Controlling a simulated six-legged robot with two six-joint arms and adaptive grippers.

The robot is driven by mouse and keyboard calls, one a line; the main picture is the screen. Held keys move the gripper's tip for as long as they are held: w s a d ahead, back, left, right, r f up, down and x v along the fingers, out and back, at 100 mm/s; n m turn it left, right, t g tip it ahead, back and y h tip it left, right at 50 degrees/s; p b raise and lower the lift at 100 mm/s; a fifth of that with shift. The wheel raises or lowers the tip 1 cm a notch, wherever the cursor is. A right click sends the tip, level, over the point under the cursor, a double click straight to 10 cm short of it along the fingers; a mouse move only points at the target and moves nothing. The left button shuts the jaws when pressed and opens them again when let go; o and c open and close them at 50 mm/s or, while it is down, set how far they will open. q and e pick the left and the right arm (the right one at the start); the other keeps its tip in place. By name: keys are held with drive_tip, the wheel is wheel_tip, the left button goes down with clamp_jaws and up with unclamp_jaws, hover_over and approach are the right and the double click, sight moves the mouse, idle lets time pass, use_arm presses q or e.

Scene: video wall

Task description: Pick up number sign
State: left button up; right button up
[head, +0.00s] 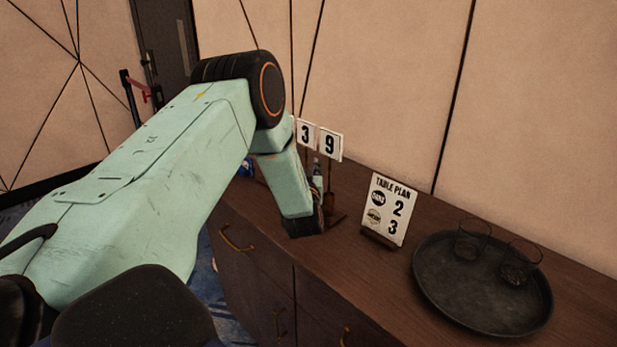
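Two white number signs stand on the dark wooden cabinet, one reading 3 (305,132) and one reading 9 (330,145). They are held up on thin dark stands, whose lower parts are partly hidden behind my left arm. My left gripper (318,206) is low over the cabinet top, in front of and just left of the stand bases. Its fingers are small, dark and mostly hidden by my wrist, so I cannot tell whether they are open or touch a stand. My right gripper is not in view.
A table plan card (389,209) stands right of the signs. A round black tray (450,295) with two glasses (472,240) is farther right. A blue item (246,168) shows behind my arm. The wall rises close behind the cabinet (345,270).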

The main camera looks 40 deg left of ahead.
sight(307, 163)
use_arm(q)
drive_tip(key=shift+x, duration=1.1)
drive_tip(key=shift+a+r, duration=0.2)
drive_tip(key=shift+a, duration=0.1)
drive_tip(key=shift+w+f, duration=0.25)
drive_tip(key=shift+w, duration=0.1)
drive_tip(key=shift+c, duration=1.9)
drive_tip(key=shift+s+r, duration=0.2)
drive_tip(key=shift+s, duration=0.05)
clamp_jaws()
